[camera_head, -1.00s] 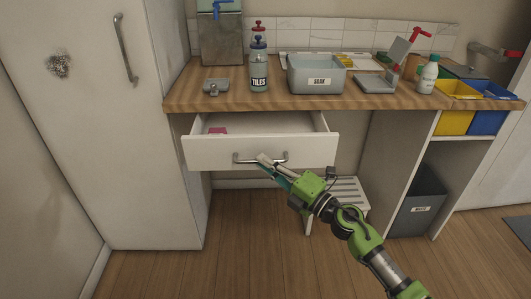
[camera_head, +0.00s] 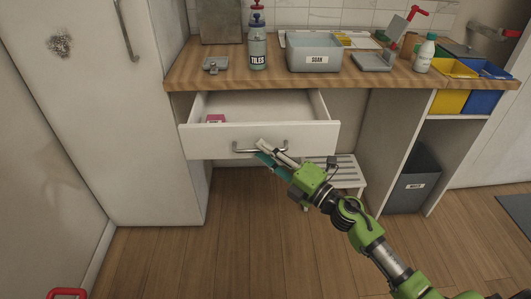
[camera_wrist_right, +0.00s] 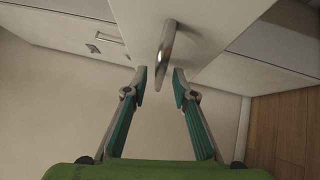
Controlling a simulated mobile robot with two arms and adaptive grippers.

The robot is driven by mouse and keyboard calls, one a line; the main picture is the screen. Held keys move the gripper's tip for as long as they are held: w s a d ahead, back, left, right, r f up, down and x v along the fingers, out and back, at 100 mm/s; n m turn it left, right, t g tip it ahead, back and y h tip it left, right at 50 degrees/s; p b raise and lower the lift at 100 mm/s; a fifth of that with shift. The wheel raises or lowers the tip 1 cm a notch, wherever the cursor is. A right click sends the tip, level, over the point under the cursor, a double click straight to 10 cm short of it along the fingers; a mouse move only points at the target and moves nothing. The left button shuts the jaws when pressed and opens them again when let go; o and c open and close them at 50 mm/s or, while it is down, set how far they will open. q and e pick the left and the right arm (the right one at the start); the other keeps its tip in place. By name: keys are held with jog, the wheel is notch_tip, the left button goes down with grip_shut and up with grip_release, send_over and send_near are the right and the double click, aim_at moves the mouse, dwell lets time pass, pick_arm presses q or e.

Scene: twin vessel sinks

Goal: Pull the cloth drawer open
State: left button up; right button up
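The white cloth drawer (camera_head: 222,142) under the wooden counter stands well out, and its inside shows from above. A small pink item (camera_head: 215,118) lies at its left inside. A metal bar handle (camera_head: 281,149) is on the drawer front. My right gripper (camera_head: 263,151) is at the handle, covering part of it in the head view. In the right wrist view, the two fingers (camera_wrist_right: 159,78) are apart, and the handle (camera_wrist_right: 166,52) lies just beyond the gap between the tips. I see no firm grip on it. My left gripper is not in view.
The counter (camera_head: 190,78) holds a tiles bottle (camera_head: 258,48), a grey soak tub (camera_head: 315,60) and a white bottle (camera_head: 424,55). A slatted stool (camera_head: 345,172) and a grey bin (camera_head: 414,180) stand below. A tall white cabinet (camera_head: 100,130) is at left.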

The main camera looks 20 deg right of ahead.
dwell(0.3)
jog(key=v, duration=1.2)
jog(key=shift+r, duration=0.1)
